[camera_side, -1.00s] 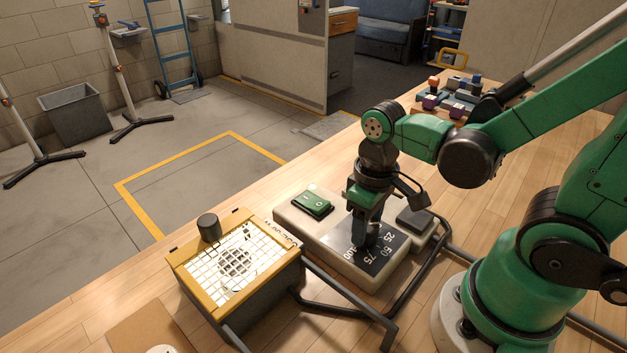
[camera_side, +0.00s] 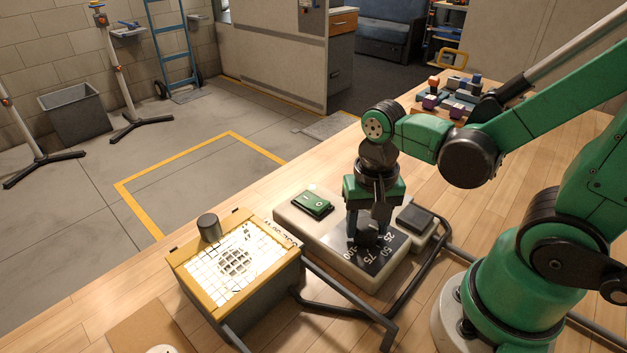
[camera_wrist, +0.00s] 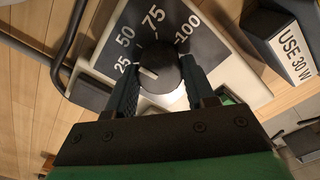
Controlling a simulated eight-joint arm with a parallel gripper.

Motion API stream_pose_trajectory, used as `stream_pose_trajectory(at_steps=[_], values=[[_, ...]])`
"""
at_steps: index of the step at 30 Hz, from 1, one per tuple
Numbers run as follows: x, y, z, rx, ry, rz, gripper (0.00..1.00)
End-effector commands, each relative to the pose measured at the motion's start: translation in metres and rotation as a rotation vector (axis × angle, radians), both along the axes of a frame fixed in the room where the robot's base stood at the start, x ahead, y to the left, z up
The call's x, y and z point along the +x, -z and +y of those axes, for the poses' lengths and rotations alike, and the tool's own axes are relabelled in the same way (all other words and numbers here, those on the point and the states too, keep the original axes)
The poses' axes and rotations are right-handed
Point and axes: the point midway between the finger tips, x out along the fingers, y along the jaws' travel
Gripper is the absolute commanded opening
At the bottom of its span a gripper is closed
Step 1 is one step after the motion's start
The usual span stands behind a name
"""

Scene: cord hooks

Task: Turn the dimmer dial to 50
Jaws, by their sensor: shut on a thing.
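The dimmer dial (camera_wrist: 152,68) is a round black knob on a black scale plate (camera_side: 385,254) marked 25, 50, 75 and 100. The plate is on a cream dimmer box (camera_side: 292,214). My gripper (camera_wrist: 153,78) is shut on the dial, with one finger on each side of it. In the side view, my gripper (camera_side: 369,238) points straight down and its fingers partly hide the dial. A short white mark shows on the dial in the wrist view, towards the lower left, nearer 25 than 100. I cannot read the exact setting.
A green switch (camera_side: 313,203) is on the dimmer box. A yellow-framed lamp box (camera_side: 184,267) with a lit grille stands to the left. A small dark block (camera_side: 415,219) is on the right. Colored blocks (camera_side: 452,98) lie at the back.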

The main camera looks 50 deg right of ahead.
Motion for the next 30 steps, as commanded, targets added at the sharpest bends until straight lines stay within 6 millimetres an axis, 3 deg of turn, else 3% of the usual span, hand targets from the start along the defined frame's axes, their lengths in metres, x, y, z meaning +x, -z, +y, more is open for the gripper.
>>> stream_pose_trajectory(at_steps=[20,21,24,30], values=[[-0.0004,0.0002,0.0001,0.0,0.065,0.0,0.0],[-0.0004,0.0002,0.0002,0.0,0.064,0.0,0.54],[-0.0003,0.0002,0.0001,0.0,0.064,0.0,0.8],[-0.0002,0.0001,0.0001,0.0,0.064,0.0,0.8]])
